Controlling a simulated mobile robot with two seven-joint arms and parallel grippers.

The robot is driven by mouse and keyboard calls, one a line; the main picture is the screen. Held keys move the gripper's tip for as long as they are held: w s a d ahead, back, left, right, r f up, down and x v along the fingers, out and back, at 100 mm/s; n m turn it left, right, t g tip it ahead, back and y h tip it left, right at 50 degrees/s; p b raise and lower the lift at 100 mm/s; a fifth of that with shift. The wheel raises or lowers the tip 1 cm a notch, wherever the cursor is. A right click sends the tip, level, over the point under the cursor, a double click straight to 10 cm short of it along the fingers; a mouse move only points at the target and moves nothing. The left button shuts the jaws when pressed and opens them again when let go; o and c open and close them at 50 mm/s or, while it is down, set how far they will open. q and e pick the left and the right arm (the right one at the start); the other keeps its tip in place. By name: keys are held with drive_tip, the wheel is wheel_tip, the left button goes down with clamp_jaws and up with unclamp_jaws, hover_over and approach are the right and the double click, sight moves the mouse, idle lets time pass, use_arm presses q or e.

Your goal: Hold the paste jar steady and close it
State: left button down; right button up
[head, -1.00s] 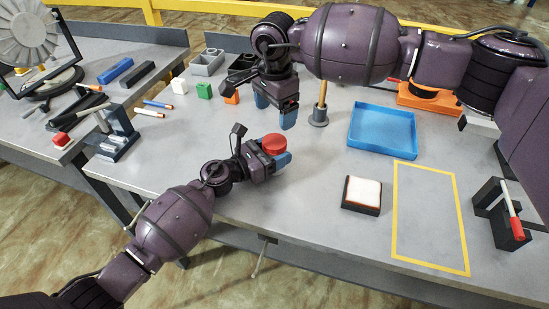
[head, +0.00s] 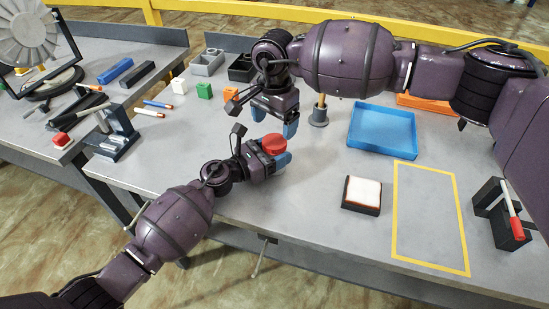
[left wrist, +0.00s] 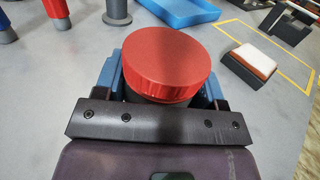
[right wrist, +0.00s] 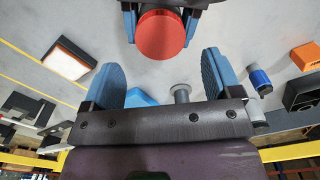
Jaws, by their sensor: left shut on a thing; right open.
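The paste jar's red lid (head: 273,144) sits on top of the jar, close to the table in the middle of the head view. The lid fills the middle of the left wrist view (left wrist: 167,62), with a dark strip of jar body under it. I cannot tell how tightly it is seated. My left gripper (head: 277,158) is shut on the jar, its blue fingers on either side. My right gripper (head: 275,123) is open and empty, just behind the lid. In the right wrist view its blue fingers (right wrist: 160,78) stand apart, with the lid (right wrist: 160,35) beyond their tips.
A blue tray (head: 383,130) lies to the right. A sponge-like block (head: 362,194) lies beside a yellow taped rectangle (head: 430,217). A grey holder with a wooden handle (head: 319,114) stands close right of my right gripper. Small colored blocks (head: 204,91) lie behind left.

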sight(275, 141)
drive_tip(key=shift+f, duration=2.6)
drive_tip(key=shift+c, duration=0.5)
drive_tip(key=c, duration=0.8)
drive_tip(key=m, duration=0.6)
drive_tip(key=shift+m, duration=0.3)
drive_tip(key=shift+c, duration=0.3)
drive_tip(key=o, duration=1)
drive_tip(key=shift+r, duration=0.1)
